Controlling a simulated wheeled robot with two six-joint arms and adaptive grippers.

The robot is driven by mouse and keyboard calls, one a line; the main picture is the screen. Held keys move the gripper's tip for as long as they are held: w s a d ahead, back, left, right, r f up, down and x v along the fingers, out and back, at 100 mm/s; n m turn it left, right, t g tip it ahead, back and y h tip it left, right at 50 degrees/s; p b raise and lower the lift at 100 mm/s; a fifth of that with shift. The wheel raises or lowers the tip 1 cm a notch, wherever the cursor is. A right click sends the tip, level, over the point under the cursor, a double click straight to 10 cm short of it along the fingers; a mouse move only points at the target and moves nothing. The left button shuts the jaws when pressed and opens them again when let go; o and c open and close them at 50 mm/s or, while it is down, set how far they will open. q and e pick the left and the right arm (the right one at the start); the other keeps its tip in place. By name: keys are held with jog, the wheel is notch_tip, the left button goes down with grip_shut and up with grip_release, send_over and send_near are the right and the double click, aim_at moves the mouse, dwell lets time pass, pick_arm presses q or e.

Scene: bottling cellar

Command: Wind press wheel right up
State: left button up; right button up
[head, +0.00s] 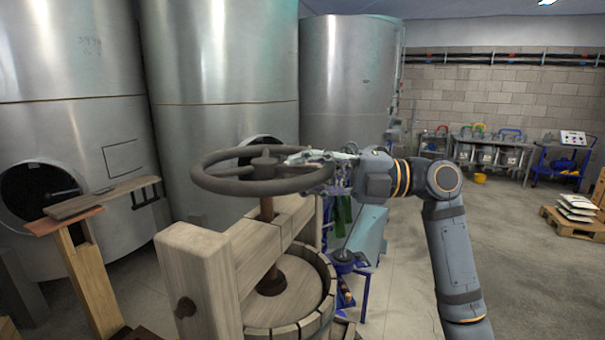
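The press wheel (212,180) is a dark, spoked handwheel lying level on top of a brown upright screw (267,210). The screw passes through the wooden press beam (238,247) and its foot stands on a round wooden plate (302,292) inside the staved basket (318,322). My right gripper (300,157) reaches in from the right and its fingers overlap the wheel's far right rim. Whether the fingers are closed around the rim cannot be made out. My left gripper is not in view.
Large steel tanks (220,70) stand close behind the press. A wooden stand (85,275) is at the left. A blue-framed cart (568,160) and a pallet with sacks (578,222) are at the right. The floor (530,290) at the right is open.

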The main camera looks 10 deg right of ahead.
dwell(0.3)
jog(key=v, duration=1.2)
